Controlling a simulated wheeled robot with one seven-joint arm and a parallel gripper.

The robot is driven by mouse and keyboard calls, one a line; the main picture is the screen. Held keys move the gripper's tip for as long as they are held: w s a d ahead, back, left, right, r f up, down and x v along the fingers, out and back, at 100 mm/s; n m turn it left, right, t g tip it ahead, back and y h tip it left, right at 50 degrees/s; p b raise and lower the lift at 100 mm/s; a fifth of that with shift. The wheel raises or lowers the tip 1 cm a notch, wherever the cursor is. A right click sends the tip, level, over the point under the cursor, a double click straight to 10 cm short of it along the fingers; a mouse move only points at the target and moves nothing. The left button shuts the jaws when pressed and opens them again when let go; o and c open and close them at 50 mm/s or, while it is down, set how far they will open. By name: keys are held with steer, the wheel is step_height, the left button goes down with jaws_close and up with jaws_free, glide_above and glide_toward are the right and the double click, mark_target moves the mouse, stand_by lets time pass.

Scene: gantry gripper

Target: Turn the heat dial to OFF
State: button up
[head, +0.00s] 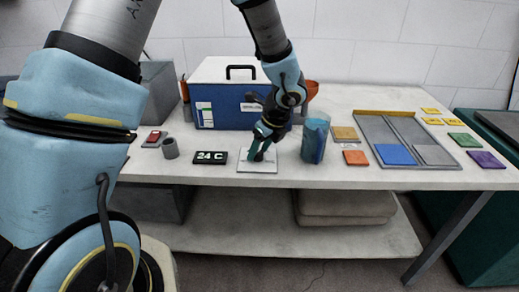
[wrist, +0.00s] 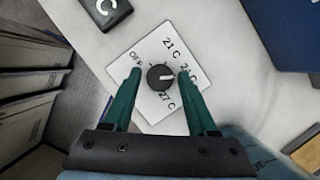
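The heat dial is a dark round knob (wrist: 160,77) on a white square plate (wrist: 150,52) printed OFF, 21 C, 24 C and 27 C. Its light pointer mark faces right, toward the 24 C label. The plate also shows in the head view (head: 257,167), at the table's front, where my gripper hides the knob. My gripper (wrist: 160,74) has green fingers on either side of the knob, with a small gap on each side. It is open and holds nothing. In the head view my gripper (head: 259,151) is right over the plate.
A black display (head: 210,157) reading 24 C lies left of the plate. A blue translucent container (head: 314,140) stands close on the right. A blue box (head: 232,108) is behind. A grey tray (head: 385,128) and coloured tiles lie farther right.

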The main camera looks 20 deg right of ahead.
jaws_close()
stand_by(0.5)
steer(key=n+y+p, duration=0.1)
steer(key=n, duration=0.1)
steer(key=n+g, duration=0.1)
steer(key=n, duration=0.2)
steer(key=shift+w+d+r+n+y+p, duration=0.1)
steer(key=shift+d+n+y+p, duration=0.1)
steer(key=shift+n+y+p, duration=0.15)
steer(key=n+g, duration=0.1)
steer(key=n, duration=0.2)
steer(key=n+g+y+p, duration=0.1)
steer(key=n, duration=0.2)
steer(key=shift+w+g, duration=0.2)
steer(key=shift+g, duration=0.1)
steer(key=n+g, duration=0.1)
steer(key=n, duration=0.2)
steer(key=n+g+p, duration=0.1)
steer(key=n, duration=0.2)
steer(key=shift+w+n, duration=0.15)
steer(key=shift+n, duration=0.2)
steer(key=n+g+h, duration=0.1)
steer(key=n, duration=0.1)
steer(key=n+g+h, duration=0.1)
steer(key=n, duration=0.2)
steer(key=shift+w+a, duration=0.1)
steer(key=shift+w, duration=0.05)
steer(key=shift+n, duration=0.4)
steer(key=shift+o, duration=1.4)
jaws_free()
